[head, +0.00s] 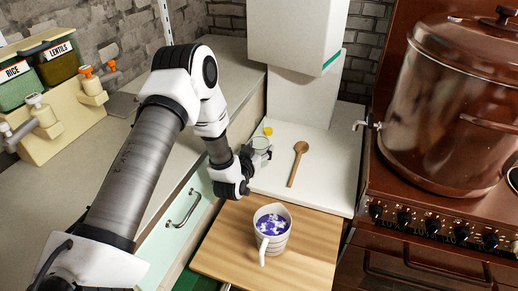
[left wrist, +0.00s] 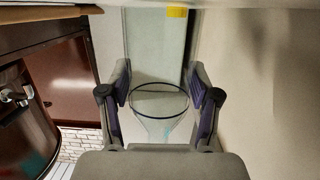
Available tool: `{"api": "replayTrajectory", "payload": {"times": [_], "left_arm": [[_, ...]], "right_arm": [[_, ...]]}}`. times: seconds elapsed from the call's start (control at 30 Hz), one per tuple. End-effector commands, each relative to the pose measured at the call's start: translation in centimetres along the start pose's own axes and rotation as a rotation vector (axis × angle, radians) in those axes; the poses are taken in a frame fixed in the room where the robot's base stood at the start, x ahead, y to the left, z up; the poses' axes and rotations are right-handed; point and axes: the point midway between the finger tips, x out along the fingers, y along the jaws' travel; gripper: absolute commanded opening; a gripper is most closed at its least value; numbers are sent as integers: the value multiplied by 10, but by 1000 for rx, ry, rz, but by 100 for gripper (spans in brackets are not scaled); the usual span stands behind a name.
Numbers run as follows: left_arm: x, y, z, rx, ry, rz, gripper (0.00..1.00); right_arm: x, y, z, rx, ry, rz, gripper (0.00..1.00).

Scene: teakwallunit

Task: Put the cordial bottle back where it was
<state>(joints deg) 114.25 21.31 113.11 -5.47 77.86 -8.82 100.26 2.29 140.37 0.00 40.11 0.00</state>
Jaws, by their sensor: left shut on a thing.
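My left gripper (head: 249,166) is shut on a clear glass vessel (head: 261,143), which I take to be the cordial bottle. It is above or at the white counter, beyond the wooden board; I cannot tell whether it touches. In the left wrist view its round rim and tapering clear wall (left wrist: 160,112) show between the fingers (left wrist: 162,100). A small yellow piece (head: 268,131) shows just behind the glass; I cannot tell whether it is part of it. My right gripper is not in view.
A wooden spoon (head: 298,163) lies on the white counter (head: 335,170). A large copper pot (head: 440,110) stands on the brown stove at right. Jars labelled RICE and LENTILS (head: 55,62) are at far left.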

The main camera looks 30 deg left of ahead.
Motion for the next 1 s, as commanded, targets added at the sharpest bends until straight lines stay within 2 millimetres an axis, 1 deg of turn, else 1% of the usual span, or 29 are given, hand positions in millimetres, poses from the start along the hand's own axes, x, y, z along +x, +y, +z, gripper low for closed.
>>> {"api": "replayTrajectory", "payload": {"times": [0.07,0.2,0.23,0.3,0.57,0.67,0.73,0.87,1.0], "left_arm": [[0,0,-1,0,1,0,8],[1,0,4,0,1,0,8],[1,0,4,0,0,0,66],[0,0,3,0,-1,0,87],[0,0,3,0,-1,0,87],[0,0,-1,0,0,0,87],[-5,0,0,0,-2,-1,87],[-31,0,0,-3,-4,-1,87],[-69,0,1,-3,-5,0,87]], "right_arm": [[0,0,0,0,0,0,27],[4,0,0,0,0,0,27],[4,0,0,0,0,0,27],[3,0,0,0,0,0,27],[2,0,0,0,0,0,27],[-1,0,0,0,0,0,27],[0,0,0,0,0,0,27],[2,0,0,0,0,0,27],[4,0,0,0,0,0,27]]}}
